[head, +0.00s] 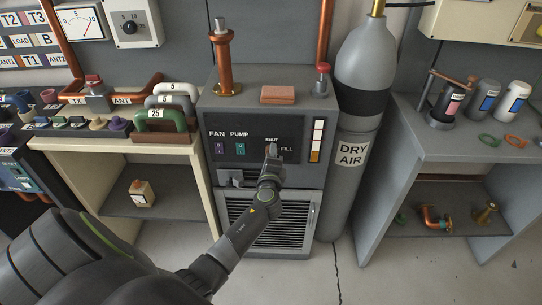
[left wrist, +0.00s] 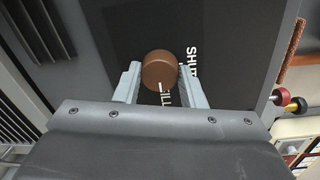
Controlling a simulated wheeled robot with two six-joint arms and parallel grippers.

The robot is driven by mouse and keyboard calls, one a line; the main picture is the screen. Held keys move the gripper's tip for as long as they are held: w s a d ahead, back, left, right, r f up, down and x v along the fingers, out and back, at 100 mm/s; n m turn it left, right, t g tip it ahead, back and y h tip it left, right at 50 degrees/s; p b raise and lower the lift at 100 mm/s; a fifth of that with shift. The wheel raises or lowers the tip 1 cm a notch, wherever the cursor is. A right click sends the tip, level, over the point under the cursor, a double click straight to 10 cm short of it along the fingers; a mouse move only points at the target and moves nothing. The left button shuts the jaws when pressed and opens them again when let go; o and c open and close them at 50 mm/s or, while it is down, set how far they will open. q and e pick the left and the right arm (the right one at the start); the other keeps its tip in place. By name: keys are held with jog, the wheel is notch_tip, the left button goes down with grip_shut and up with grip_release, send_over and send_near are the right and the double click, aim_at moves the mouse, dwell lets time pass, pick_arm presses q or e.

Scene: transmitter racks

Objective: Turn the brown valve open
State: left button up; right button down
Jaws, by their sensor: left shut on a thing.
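The brown valve is a round knob (left wrist: 159,68) on the dark front panel of the grey cabinet (head: 262,120). In the left wrist view it sits between the two fingers of my left gripper (left wrist: 160,80), which is shut on it. A white line on the knob points down in that view, toward the word FILL; the word SHUT is to the right of the knob. In the head view my left gripper (head: 271,152) reaches the panel below SHUT and left of FILL, hiding most of the knob. My right gripper is not in view.
A dry air cylinder (head: 351,151) stands right of the cabinet. FAN (head: 219,148) and PUMP (head: 240,148) switches are left of the knob. A copper pipe post (head: 225,65) and a reddish block (head: 278,94) are on the cabinet top. A grey shelf (head: 450,145) is at right.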

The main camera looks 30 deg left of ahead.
pick_arm(q)
jog(key=shift+f, duration=0.1)
jog(key=o, duration=1)
jog(key=b+v, duration=0.1)
jog(key=v, duration=1.6)
jog(key=shift+s, duration=0.2)
